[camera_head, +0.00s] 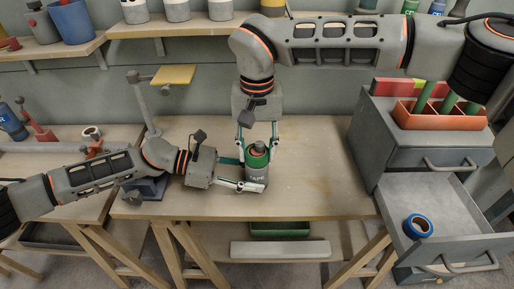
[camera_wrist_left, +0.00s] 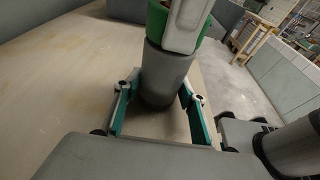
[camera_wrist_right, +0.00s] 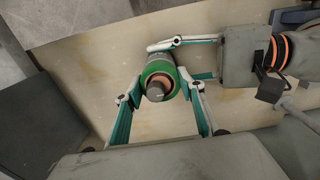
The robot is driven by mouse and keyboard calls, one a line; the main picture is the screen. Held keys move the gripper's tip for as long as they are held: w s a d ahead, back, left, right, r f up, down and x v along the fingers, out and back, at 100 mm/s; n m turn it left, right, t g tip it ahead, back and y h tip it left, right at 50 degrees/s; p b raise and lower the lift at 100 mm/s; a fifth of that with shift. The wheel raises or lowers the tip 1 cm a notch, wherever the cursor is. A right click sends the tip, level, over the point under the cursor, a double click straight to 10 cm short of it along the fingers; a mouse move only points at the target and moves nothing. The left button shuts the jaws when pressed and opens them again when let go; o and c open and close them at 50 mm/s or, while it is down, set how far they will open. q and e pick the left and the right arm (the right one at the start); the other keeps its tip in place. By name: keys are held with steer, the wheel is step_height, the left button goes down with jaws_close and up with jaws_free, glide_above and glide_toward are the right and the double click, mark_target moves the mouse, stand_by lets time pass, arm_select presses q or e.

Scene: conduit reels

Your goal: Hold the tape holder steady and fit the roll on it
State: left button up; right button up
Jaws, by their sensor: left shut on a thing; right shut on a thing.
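The tape holder (camera_head: 256,179) is a grey cylinder marked TAPE, standing upright on the wooden bench. My left gripper (camera_head: 247,174) is shut on its grey body from the left; in the left wrist view the holder (camera_wrist_left: 168,72) is between its fingers. A green roll (camera_head: 257,159) with a brownish core is at the holder's top. In the right wrist view the roll (camera_wrist_right: 154,72) surrounds a grey post tip (camera_wrist_right: 155,94). My right gripper (camera_head: 257,145) comes from above and is shut on the roll. The roll's seating depth is not clear.
A blue roll (camera_head: 418,226) lies in the open drawer (camera_head: 450,209) at right. A grey cabinet (camera_head: 375,140) carries an orange divided tray (camera_head: 440,121). A stand with a yellow plate (camera_head: 173,75) rises behind my left arm. The bench right of the holder is clear.

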steer(key=o, duration=1)
step_height(320, 180, up, 12)
stand_by(0.3)
arm_select(q)
steer(key=o, duration=0.9)
steer(key=shift+a, duration=0.1)
